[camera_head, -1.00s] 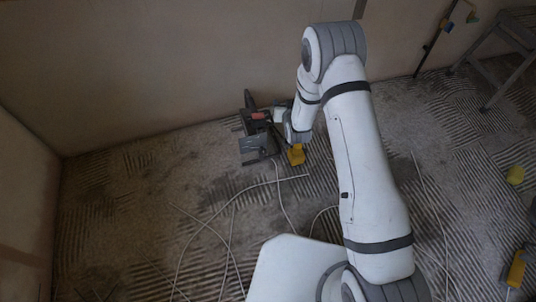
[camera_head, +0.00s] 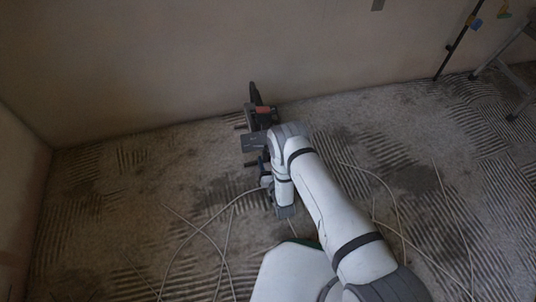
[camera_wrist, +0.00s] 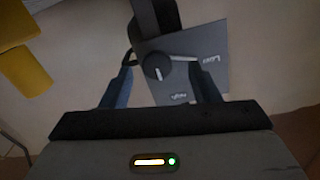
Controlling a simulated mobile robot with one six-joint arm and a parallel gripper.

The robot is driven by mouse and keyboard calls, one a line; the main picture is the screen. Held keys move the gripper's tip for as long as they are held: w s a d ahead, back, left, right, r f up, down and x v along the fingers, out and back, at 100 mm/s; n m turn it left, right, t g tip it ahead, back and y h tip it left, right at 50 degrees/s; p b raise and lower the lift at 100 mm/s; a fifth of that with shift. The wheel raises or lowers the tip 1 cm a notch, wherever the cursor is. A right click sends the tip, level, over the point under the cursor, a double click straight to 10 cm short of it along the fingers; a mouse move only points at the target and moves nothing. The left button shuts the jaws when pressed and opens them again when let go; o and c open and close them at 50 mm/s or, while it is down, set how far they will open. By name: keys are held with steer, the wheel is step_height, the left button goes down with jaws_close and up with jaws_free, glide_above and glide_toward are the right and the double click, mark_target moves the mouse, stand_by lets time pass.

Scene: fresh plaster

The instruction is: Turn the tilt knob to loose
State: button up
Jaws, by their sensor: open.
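The tilt knob (camera_wrist: 157,67) is a dark round knob on a grey plate (camera_wrist: 216,42), seen in the wrist view. A pale thin bar runs from the knob toward the right, near a label that looks like "Loose" (camera_wrist: 209,61). A second label, which looks like "tight" (camera_wrist: 179,96), is lower on the plate. My gripper (camera_wrist: 161,71) is open, one finger on each side of the knob; I cannot tell whether they touch it. In the head view the dark tool (camera_head: 262,116) with the plate (camera_head: 253,141) stands by the wall, and the knob cannot be made out.
A yellow object (camera_wrist: 28,68) is close at the left of the wrist view. Pale cables (camera_head: 228,235) lie across the ridged floor. The wall (camera_head: 170,60) is just behind the tool. A stand and ladder (camera_head: 515,75) are at the far right; the left floor is mostly open.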

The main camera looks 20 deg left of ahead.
mark_target(267, 153)
steer(key=shift+b+x, duration=0.65)
steer(key=shift+x, duration=1.5)
steer(key=shift+w+d, duration=0.1)
steer(key=shift+d, duration=0.05)
steer(key=shift+c, duration=0.5)
steer(key=c, duration=0.9)
